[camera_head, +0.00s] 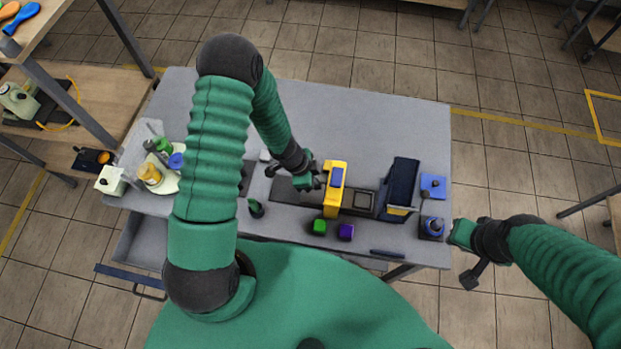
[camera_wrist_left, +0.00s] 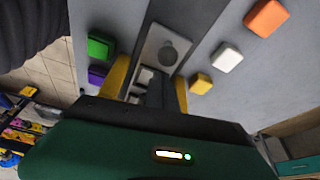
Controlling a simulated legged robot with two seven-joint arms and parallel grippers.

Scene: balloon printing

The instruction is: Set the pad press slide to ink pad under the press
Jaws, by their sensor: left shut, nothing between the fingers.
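The pad press (camera_head: 335,185) is a yellow frame with a blue top, standing across a dark slide track (camera_head: 282,189) on the grey table. A dark square part with a pale outline (camera_head: 361,200) lies on the track right of the frame. In the left wrist view, a grey plate with a round disc (camera_wrist_left: 168,52) shows on the track, beyond the yellow frame legs (camera_wrist_left: 119,76). I cannot tell which part is the ink pad. My left gripper (camera_head: 313,178) is shut and empty over the track, just left of the press. My right gripper (camera_head: 467,255) is past the table's right edge; its opening is unclear.
Green (camera_head: 319,226) and purple (camera_head: 346,232) blocks sit in front of the press. A dark blue box-like stand (camera_head: 400,188) and a blue tray (camera_head: 433,186) stand at right. Bottles (camera_head: 152,174) crowd the left end. The table's back (camera_head: 350,115) is clear.

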